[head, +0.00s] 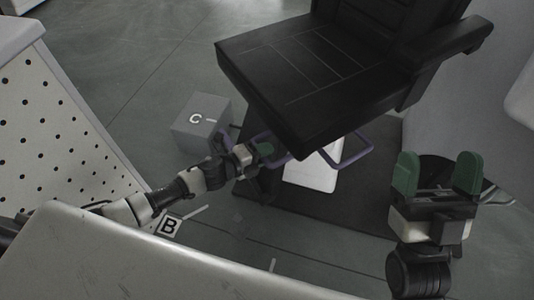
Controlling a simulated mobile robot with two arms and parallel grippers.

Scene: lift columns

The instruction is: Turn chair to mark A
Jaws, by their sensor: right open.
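The chair (300,62) is black, with a square padded seat, a backrest and an armrest at the upper right. Purple bars (355,152) stick out from under the seat. My left gripper (262,149) is at the left purple bar, just below the seat's front edge. A mark B (168,225) is on the floor at lower left. No mark A is visible.
A grey box labelled C (200,124) stands on the floor left of the chair. A perforated white cabinet (55,120) is at the left. A white wall or panel (480,80) is at the right. A white piece (312,173) is below the seat. Open floor lies behind the box.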

